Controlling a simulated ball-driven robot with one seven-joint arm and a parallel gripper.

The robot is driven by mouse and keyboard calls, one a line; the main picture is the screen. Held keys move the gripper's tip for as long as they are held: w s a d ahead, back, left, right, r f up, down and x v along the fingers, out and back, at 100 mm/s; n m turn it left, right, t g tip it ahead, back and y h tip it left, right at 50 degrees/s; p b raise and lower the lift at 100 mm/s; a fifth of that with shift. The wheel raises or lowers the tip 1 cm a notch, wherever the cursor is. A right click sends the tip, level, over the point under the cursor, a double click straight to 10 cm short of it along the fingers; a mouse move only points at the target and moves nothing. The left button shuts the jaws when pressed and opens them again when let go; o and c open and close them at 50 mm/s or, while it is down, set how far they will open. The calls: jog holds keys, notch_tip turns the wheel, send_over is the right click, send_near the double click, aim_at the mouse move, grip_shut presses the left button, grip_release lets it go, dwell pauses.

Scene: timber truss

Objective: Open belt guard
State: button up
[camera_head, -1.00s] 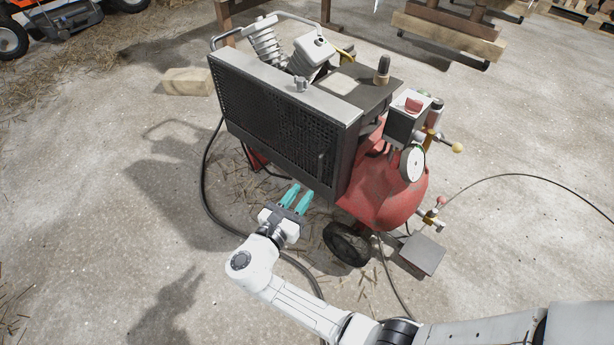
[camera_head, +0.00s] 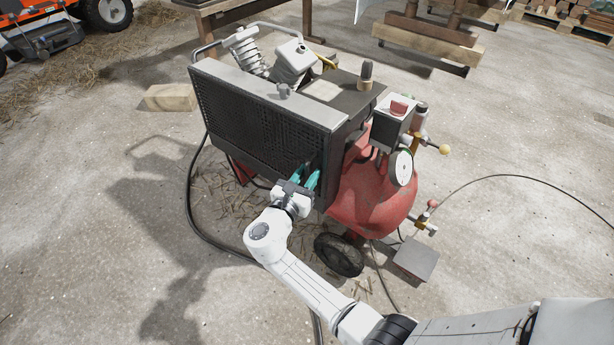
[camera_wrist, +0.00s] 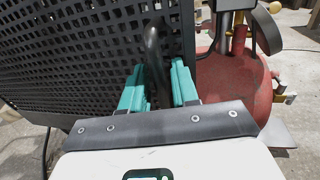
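The belt guard (camera_head: 245,115) is a black perforated panel under a grey top edge on the red compressor (camera_head: 365,195). It stands upright and looks shut against the machine. In the wrist view the guard's mesh (camera_wrist: 75,50) fills the left and middle. A dark bar handle (camera_wrist: 153,45) stands out from it near its right edge. My gripper (camera_head: 305,178) is at the guard's lower right. In the wrist view its teal fingers (camera_wrist: 160,88) are apart, one on each side of the handle. The handle's lower end is partly hidden by the fingers. I cannot tell whether either finger touches it.
A wheel (camera_head: 339,254) and a grey foot plate (camera_head: 416,258) are right of my arm. A black hose (camera_head: 190,195) curves over the floor at left. A timber block (camera_head: 171,97) lies behind left.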

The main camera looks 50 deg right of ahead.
grip_shut()
jog(key=shift+a, duration=0.1)
dwell(0.4)
